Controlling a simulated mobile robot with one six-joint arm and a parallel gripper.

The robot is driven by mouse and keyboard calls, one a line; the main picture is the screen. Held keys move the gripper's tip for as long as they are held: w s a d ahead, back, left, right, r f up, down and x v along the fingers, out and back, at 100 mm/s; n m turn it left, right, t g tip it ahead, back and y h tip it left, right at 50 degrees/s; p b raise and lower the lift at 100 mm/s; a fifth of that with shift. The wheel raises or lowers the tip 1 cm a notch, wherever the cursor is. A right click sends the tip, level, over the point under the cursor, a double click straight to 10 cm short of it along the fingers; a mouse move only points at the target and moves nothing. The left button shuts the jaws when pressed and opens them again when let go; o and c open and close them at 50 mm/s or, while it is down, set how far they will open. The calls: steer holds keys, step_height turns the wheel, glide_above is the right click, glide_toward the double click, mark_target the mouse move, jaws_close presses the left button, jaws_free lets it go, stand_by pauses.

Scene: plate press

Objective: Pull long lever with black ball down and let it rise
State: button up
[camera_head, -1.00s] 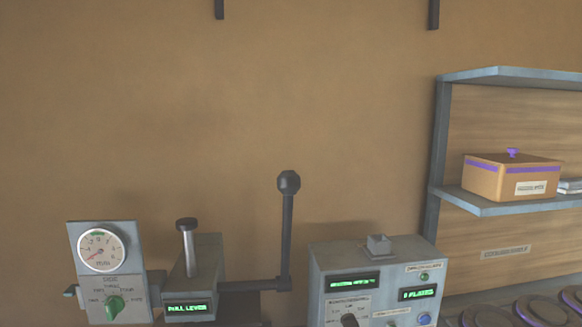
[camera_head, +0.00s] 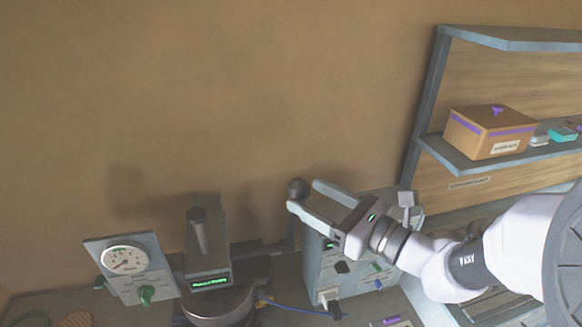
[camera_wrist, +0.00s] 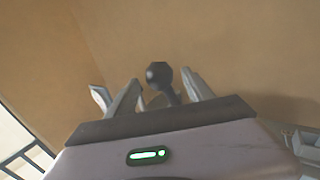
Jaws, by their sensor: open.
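The long lever has a dark ball (camera_head: 297,188) on top, and its rod (camera_head: 291,238) stands upright, partly hidden behind a finger. My gripper (camera_head: 305,196) reaches in from the right, open, with its fingertips close to the ball. In the wrist view, the ball (camera_wrist: 159,74) shows between the two fingers of my gripper (camera_wrist: 161,78), around or just beyond their tips; I cannot tell whether they touch. The lever belongs to the grey press (camera_head: 207,262), which has a dark knobbed post on top and a small green-lit display.
A gauge panel (camera_head: 133,265) with a green knob stands left of the press. A grey control box (camera_head: 340,268) sits right of the lever, partly under my arm. A shelf (camera_head: 470,160) with an orange box (camera_head: 487,135) is at right. The wall above is bare.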

steer(key=x, duration=0.6)
steer(key=shift+p, duration=0.3)
steer(key=shift+a, duration=0.1)
steer(key=shift+c, duration=0.2)
jaws_close()
